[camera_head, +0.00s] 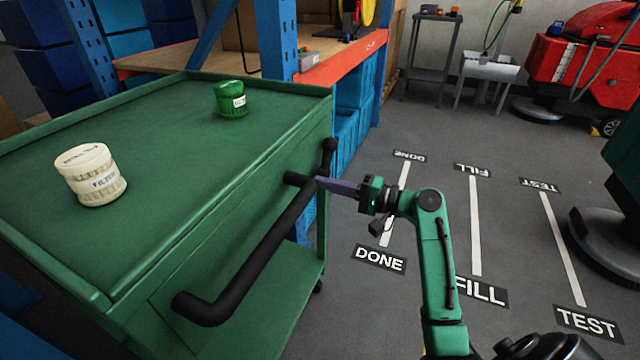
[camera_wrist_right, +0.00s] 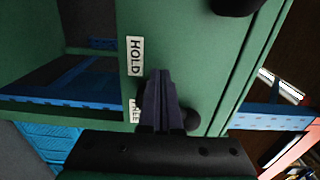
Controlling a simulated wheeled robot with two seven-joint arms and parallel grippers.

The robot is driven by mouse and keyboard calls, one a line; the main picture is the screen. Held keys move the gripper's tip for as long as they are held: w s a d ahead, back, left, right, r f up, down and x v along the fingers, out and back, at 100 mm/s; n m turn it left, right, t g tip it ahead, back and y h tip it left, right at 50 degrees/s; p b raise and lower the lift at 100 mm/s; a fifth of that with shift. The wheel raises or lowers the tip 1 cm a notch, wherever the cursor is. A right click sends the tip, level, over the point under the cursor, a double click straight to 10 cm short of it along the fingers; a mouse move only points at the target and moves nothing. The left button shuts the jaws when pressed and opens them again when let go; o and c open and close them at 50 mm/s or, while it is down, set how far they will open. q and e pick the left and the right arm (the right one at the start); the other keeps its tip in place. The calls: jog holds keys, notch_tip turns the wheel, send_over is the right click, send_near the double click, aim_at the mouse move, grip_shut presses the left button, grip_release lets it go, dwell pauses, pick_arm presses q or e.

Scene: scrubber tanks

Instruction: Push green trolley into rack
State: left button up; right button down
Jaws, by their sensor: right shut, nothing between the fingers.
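The green trolley (camera_head: 160,140) fills the left of the head view, its top partly under the blue and orange rack (camera_head: 345,55). Its black push handle (camera_head: 262,262) sticks out from the near right side. My right gripper (camera_head: 322,184) is shut and empty at the handle's far end, near a small black lever (camera_head: 328,150). Whether it touches either is unclear. In the right wrist view my shut fingers (camera_wrist_right: 158,80) point at the trolley's green side panel (camera_wrist_right: 185,45), beside the label HOLD (camera_wrist_right: 135,56) and a second, partly covered label. My left gripper is not in view.
A white filter can (camera_head: 92,180) and a green filter can (camera_head: 231,99) stand on the trolley top. Floor lanes marked DONE (camera_head: 380,259), FILL and TEST lie clear to the right. A red scrubber machine (camera_head: 590,65) and a sink (camera_head: 488,70) stand at the back right.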

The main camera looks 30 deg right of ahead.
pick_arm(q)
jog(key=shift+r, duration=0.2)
pick_arm(e)
jog(key=shift+x, duration=0.85)
jog(key=shift+w, duration=0.1)
